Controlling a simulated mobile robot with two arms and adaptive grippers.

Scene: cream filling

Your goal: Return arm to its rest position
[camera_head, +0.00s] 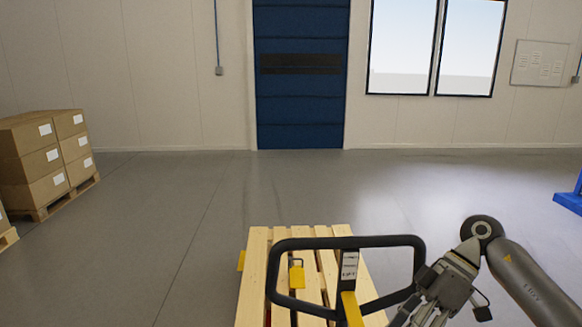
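My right arm (520,280) comes in from the lower right and bends at a round dark joint (482,229). Its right gripper (425,318) points down toward the bottom edge, beside the right end of the black looped handle (340,242). Its fingertips are cut off or too small to tell whether they are open or shut. I cannot tell whether it touches the handle. My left arm and gripper are not in view.
The handle, with a yellow shaft (351,308), stands in front of a wooden pallet (255,270). Boxes (35,165) sit on a pallet at left. A blue door (300,110) is in the far wall. A blue object (570,200) is at the right edge. The grey floor between is clear.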

